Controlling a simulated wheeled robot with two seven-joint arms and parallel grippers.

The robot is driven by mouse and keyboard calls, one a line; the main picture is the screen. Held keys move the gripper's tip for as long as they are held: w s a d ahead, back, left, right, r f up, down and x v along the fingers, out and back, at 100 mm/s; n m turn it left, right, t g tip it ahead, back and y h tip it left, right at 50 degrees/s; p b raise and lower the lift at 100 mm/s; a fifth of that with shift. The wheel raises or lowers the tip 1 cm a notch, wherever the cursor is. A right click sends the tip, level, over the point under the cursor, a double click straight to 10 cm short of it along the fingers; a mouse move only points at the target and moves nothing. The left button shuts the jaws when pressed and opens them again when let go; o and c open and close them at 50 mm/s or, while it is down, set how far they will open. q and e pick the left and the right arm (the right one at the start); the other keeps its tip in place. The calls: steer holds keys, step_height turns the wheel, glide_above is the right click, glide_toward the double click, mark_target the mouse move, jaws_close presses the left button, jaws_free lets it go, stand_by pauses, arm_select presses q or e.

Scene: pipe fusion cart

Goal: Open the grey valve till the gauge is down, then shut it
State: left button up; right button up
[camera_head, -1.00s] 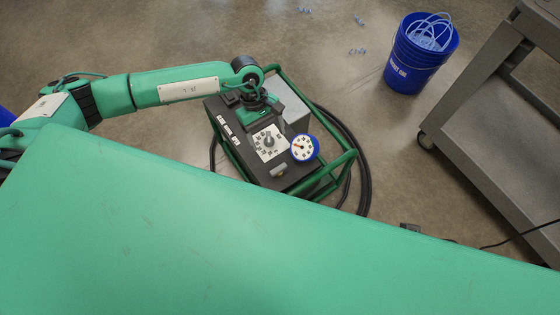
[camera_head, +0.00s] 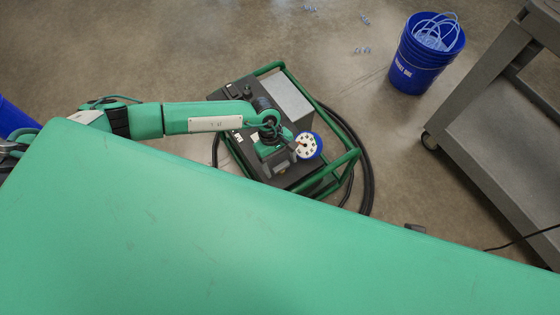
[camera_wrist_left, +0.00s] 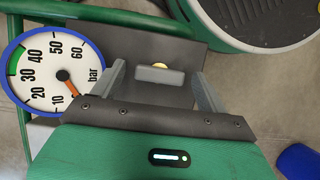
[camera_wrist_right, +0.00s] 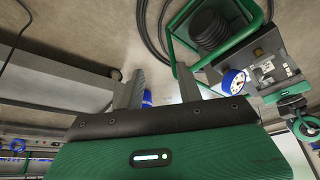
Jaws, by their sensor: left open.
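The grey valve handle (camera_wrist_left: 160,75) is a short flat bar with a bit of brass behind it. In the left wrist view it lies between the fingers of my left gripper (camera_wrist_left: 162,86), which is open around it with gaps at both sides. In the head view my left gripper (camera_head: 279,153) is over the front of the cart box. The gauge (camera_wrist_left: 58,74), white with a blue rim, is left of the gripper; its orange needle points to the low end, near or below 10 bar. My right gripper (camera_wrist_right: 158,88) is open and empty, away from the cart.
The green tube frame (camera_head: 345,160) and black cables (camera_head: 368,175) surround the box. A blue bucket (camera_head: 412,75) and a grey trolley (camera_head: 480,120) stand on the right. Floor between bucket and cart is mostly clear.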

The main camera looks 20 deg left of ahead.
arm_select(q)
steer(key=c, duration=1)
